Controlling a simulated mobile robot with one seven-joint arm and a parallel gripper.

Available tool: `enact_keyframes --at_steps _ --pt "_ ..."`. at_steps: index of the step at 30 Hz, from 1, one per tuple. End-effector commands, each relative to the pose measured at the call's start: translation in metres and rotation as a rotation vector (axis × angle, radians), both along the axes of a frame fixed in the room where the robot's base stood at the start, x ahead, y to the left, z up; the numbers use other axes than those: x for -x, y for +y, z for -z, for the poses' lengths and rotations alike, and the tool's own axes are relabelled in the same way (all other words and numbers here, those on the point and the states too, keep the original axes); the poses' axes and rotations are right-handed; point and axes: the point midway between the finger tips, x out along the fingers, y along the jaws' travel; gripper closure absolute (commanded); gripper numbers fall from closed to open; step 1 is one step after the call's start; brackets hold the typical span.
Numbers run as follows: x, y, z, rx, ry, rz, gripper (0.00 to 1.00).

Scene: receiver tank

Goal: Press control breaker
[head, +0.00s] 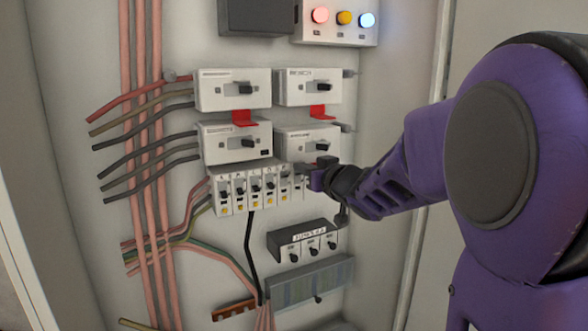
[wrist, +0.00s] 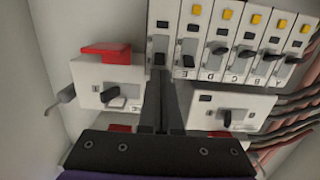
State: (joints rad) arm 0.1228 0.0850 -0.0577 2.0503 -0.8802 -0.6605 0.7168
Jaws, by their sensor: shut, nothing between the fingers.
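A row of small white breakers (head: 255,190) with black toggles and yellow buttons sits below the larger switches in the head view. It fills the top of the wrist view (wrist: 230,42), with letters under several breakers. Which one is the control breaker I cannot read. My gripper (head: 309,174) is at the right end of this row. In the wrist view my gripper (wrist: 165,78) is shut and empty, its fingertips just below or over the toggles of the leftmost breakers. Whether the tips touch a toggle I cannot tell; the fingers hide part of the row's lower edge.
Larger white switches (head: 232,90) with black handles and red tabs sit above the row. A lamp box (head: 337,20) with red, yellow and blue lamps is at the top. Cables (head: 140,150) run down the left. A dark three-switch box (head: 303,240) sits below right.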

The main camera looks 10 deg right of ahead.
Motion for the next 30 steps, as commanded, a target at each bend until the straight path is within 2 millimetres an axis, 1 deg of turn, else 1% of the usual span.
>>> enact_keyframes --at_steps 4,8,24,30 --pt "0.0009 -0.0005 0.0056 -0.010 -0.024 0.001 1.00" --pt "0.0015 -0.0006 0.0040 -0.015 -0.044 0.001 1.00" --pt "0.0036 -0.0014 0.0085 -0.039 -0.122 0.001 1.00" --pt "0.0046 -0.0016 0.0099 -0.041 -0.121 0.000 1.00"
